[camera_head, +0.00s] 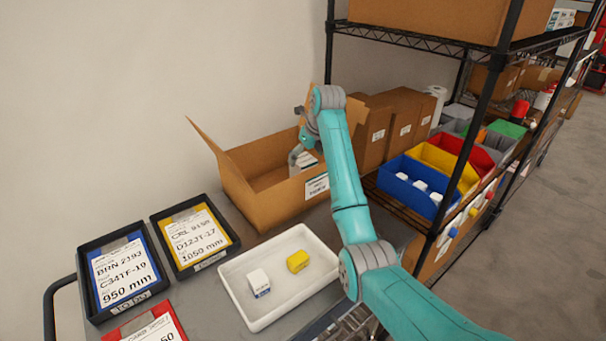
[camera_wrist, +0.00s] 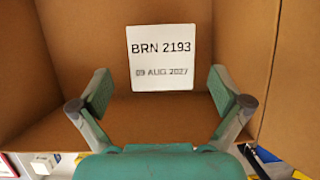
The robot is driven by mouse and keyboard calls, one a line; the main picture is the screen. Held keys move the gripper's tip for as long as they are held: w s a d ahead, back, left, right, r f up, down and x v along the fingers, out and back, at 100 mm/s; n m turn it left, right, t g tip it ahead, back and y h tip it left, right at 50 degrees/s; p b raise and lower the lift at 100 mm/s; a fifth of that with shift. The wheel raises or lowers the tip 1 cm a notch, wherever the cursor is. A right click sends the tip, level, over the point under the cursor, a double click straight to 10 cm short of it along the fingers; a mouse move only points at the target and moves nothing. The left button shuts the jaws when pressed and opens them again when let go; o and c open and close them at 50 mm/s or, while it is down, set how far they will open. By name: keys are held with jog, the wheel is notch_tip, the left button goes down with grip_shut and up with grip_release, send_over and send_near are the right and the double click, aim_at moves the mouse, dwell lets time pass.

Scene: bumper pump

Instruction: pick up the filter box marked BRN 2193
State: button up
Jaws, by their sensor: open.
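A white square face printed BRN 2193 and 09 AUG 2027 (camera_wrist: 161,58) shows in the wrist view, inside a cardboard carton. I take it for the filter box; only this face shows, so its depth cannot be told. My gripper (camera_wrist: 160,88) is open and empty, one finger to each side of the white face's lower part, with gaps on both sides. In the head view my gripper (camera_head: 296,154) reaches into the open carton (camera_head: 240,190), beside a white item (camera_head: 308,161) partly hidden by my arm.
A white tray (camera_head: 238,294) holds a white-and-blue box (camera_head: 259,283) and a yellow box (camera_head: 298,261). Order cards in black frames lie left; the blue-bordered card (camera_head: 120,272) reads BRN 2193. Carton walls surround my gripper. Shelf posts and coloured bins stand right.

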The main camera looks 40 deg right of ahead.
jog(key=shift+x, duration=2.6)
jog(key=shift+d, duration=0.1)
jog(key=c, duration=1.6)
jog(key=shift+r, duration=0.15)
jog(key=shift+c, duration=0.2)
